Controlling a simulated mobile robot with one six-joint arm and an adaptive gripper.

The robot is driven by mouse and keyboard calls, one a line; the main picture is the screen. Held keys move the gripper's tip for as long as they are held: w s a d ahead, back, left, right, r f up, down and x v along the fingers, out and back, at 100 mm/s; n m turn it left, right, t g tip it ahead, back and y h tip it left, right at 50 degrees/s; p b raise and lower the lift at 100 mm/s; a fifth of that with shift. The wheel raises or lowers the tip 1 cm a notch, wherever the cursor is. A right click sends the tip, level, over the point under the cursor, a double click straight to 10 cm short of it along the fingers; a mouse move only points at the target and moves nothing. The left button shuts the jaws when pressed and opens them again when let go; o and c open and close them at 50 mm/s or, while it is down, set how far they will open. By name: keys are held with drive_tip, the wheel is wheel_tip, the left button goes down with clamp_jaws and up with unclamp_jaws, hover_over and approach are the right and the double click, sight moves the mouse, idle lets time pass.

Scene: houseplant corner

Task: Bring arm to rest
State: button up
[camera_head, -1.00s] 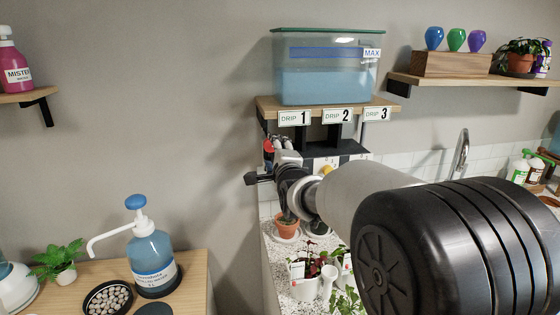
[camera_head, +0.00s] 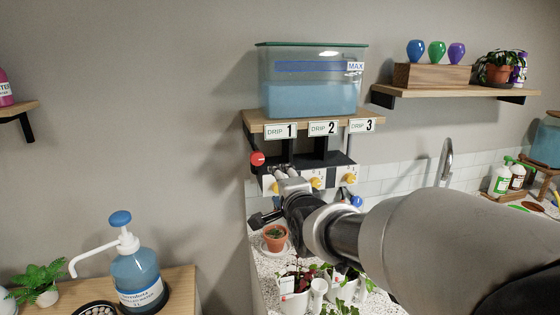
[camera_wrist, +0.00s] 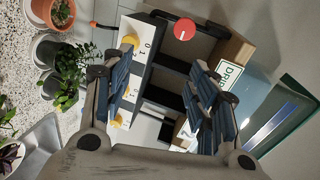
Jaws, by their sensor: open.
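My gripper (camera_head: 266,197) is open and empty in front of the drip station, with the forearm reaching in from the right. In the wrist view my gripper (camera_wrist: 155,68) shows two dark, ribbed fingers spread wide with nothing between them. A red round knob (camera_head: 257,158) is just above the gripper, apart from it; it also shows in the wrist view (camera_wrist: 184,29) beyond the fingers. A white panel with yellow knobs (camera_head: 316,182) is behind the gripper and partly hidden by it.
A water tank (camera_head: 312,98) stands on a shelf labelled DRIP 1, 2, 3. Potted plants (camera_head: 275,232) stand below on the speckled counter. A pump bottle (camera_head: 136,270) stands on the left table. A right shelf (camera_head: 450,90) holds coloured bulbs. The wall area left of the gripper is clear.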

drive_tip(key=s+d+f+n+g+h, duration=0.1)
drive_tip(key=s+d+f+n+g, duration=0.2)
drive_tip(key=s, duration=0.9)
drive_tip(key=s+d+f+n+g+h, duration=0.1)
drive_tip(key=s+d+f+n+g, duration=0.3)
drive_tip(key=s, duration=0.9)
drive_tip(key=s+d+f+n+g+h, duration=0.1)
drive_tip(key=s+d+f+n+g, duration=0.2)
drive_tip(key=s, duration=1)
drive_tip(key=d+f+n, duration=0.2)
drive_tip(key=d+n, duration=0.2)
drive_tip(key=d, duration=0.1)
drive_tip(key=shift+s+d+f+h, duration=0.15)
drive_tip(key=shift+f+h, duration=0.2)
drive_tip(key=shift+h, duration=0.05)
